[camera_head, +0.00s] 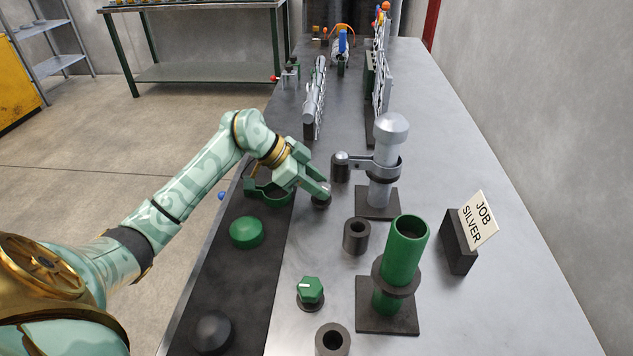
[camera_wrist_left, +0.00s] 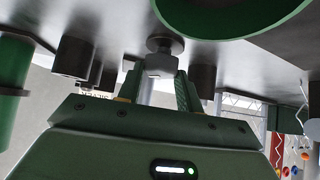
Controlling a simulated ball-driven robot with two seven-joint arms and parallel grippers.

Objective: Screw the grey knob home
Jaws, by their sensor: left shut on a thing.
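The dark base shows just under the fingertips. How far the knob is screwed in cannot be told. My right gripper is in neither view.
A green knob (camera_head: 311,290) stands nearer, left of a green tube on a stand (camera_head: 404,250). A silver post with a clamp (camera_head: 382,170) stands right of my gripper. Dark hollow cylinders (camera_head: 357,236), a green dome (camera_head: 246,232) and a "JOB SILVER" sign (camera_head: 477,222) are nearby.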

